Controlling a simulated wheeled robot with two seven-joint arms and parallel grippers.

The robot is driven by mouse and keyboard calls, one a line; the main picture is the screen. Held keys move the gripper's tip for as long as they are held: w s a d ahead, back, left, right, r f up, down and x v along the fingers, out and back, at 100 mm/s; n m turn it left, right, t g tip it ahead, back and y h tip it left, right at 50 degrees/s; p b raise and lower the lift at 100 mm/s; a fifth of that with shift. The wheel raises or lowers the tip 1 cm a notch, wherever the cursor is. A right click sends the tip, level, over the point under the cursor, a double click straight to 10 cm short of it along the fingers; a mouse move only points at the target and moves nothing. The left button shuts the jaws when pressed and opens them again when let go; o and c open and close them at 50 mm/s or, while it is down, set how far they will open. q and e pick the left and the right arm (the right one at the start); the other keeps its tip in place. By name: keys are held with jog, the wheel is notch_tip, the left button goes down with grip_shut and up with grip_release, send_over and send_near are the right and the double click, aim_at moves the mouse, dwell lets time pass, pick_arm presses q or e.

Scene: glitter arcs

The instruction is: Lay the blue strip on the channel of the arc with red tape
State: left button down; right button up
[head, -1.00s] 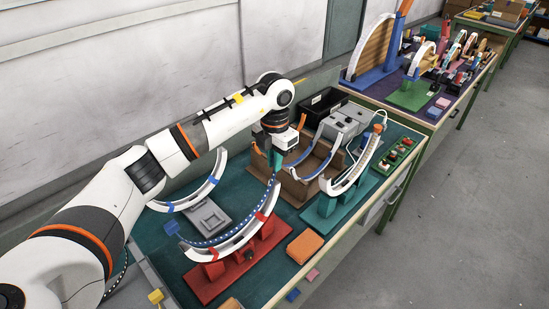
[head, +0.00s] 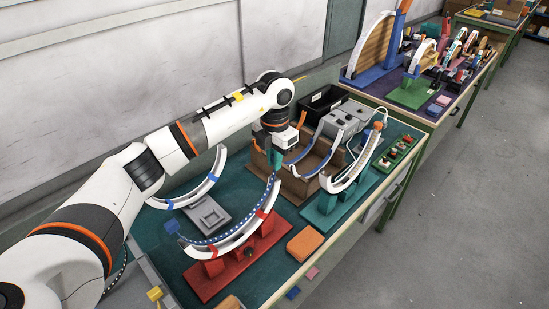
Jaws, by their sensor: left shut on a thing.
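The arc with red tape (head: 262,214) is a white curved channel on a red stand (head: 210,285) at the front middle of the bench. The blue strip (head: 215,240), dotted with light spots, runs along this arc's curve. My left gripper (head: 275,170) points down at the arc's upper right tip and is shut on the strip's right end. The fingers partly hide that end. Whether the strip is fully seated in the channel cannot be told. My right gripper is out of view.
An arc with blue tape (head: 207,184) stands behind on the left, near a grey tray (head: 209,215). Brown (head: 300,183) and teal (head: 325,214) arc stands are to the right. An orange block (head: 305,243) lies right of the red stand.

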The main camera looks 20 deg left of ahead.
pick_arm(q)
jog(key=shift+f, duration=0.1)
jog(key=shift+f+b, duration=1.15)
jog(key=shift+f, duration=0.3)
jog(key=shift+f+b, duration=0.35)
dwell(0.4)
jog(key=c, duration=1.3)
grip_release()
jog(key=shift+c, duration=0.2)
jog(key=shift+r, duration=0.1)
jog(key=shift+r+p, duration=3.45)
jog(key=shift+r, duration=2.3)
jog(key=shift+f, duration=0.1)
